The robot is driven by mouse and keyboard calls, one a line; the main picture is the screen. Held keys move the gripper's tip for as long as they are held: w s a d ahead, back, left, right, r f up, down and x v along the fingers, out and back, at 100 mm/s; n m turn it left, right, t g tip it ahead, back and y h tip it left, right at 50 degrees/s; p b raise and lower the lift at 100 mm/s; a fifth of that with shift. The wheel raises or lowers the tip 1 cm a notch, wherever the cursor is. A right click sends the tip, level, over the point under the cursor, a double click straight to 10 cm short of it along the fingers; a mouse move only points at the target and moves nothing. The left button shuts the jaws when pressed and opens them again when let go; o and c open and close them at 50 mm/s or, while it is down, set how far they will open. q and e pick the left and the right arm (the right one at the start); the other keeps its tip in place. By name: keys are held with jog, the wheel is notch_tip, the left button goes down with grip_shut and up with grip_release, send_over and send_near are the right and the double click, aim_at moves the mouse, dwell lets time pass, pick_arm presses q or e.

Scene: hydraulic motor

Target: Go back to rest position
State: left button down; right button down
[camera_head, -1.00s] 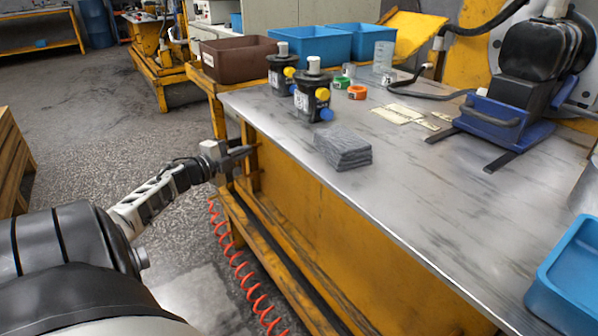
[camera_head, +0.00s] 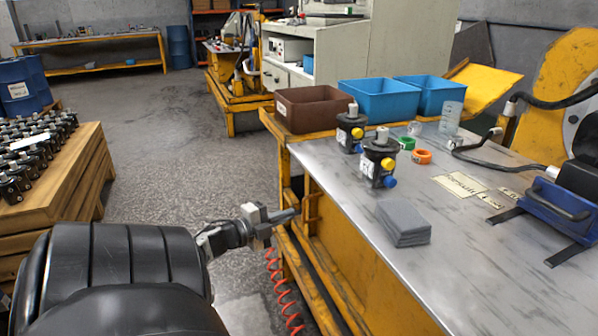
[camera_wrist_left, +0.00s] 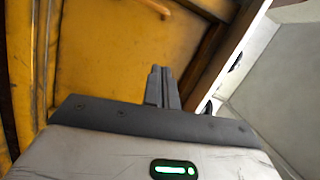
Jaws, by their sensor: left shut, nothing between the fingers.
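My left gripper (camera_head: 292,213) is shut and empty. It hangs off the left side of the metal-topped workbench (camera_head: 455,265), below the level of the top, with its fingers pointing right toward the yellow frame. In the left wrist view the closed fingers (camera_wrist_left: 161,87) stand together in front of the yellow bench panel (camera_wrist_left: 130,50), with nothing between them. My right gripper does not show in either view.
Two hydraulic motors (camera_head: 378,162) and a grey stack of cloths (camera_head: 403,222) stand on the bench. Behind are a brown bin (camera_head: 315,108) and blue bins (camera_head: 380,100). A wooden crate with several motors (camera_head: 62,170) stands left. Open floor (camera_head: 165,130) lies between.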

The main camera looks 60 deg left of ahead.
pick_arm(q)
jog(key=shift+s+d, duration=0.1)
jog(key=shift+s, duration=0.8)
